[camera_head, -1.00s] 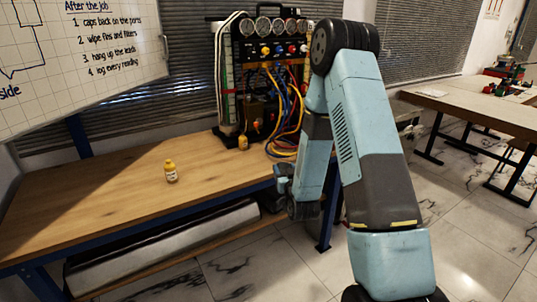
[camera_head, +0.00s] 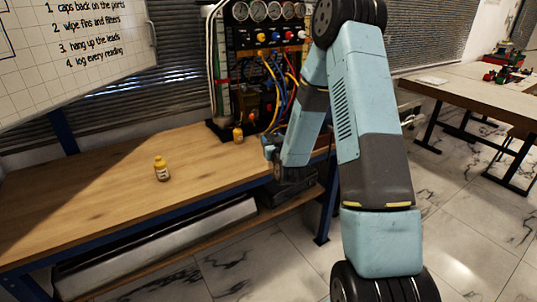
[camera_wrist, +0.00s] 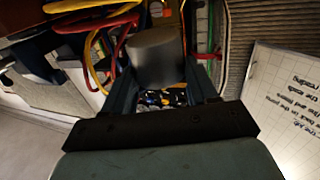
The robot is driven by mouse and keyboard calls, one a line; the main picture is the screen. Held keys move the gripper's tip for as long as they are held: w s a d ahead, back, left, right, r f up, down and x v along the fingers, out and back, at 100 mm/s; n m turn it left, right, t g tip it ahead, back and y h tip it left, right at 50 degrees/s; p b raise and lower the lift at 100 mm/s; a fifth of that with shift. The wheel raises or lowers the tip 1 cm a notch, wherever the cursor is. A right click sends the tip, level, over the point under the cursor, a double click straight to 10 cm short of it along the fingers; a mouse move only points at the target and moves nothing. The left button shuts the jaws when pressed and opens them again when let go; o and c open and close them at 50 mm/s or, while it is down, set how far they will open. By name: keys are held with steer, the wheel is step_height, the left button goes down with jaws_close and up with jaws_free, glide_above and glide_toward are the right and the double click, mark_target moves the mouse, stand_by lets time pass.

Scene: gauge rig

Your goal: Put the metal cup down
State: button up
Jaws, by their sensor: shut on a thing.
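A grey metal cup (camera_wrist: 156,52) shows in the wrist view between the fingers of my gripper (camera_wrist: 160,74), which is shut on it. In the head view my gripper (camera_head: 270,146) is at the right end of the wooden bench (camera_head: 110,200), in front of the gauge rig. My wrist and arm hide the fingers there, and I cannot make out the cup. I cannot tell from these frames whether the cup touches the bench.
Coloured hoses (camera_wrist: 98,22) run close to the cup. The bench's left and middle top is mostly clear. A whiteboard (camera_head: 80,55) hangs at left.

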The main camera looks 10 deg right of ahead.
steer(key=w+f, duration=0.2)
steer(key=f, duration=0.1)
steer(key=w+d+f, duration=0.1)
steer(key=w+f, duration=0.2)
steer(key=shift+d, duration=0.15)
steer(key=shift+f, duration=1.6)
steer(key=o, duration=1.1)
steer(key=shift+c, duration=0.2)
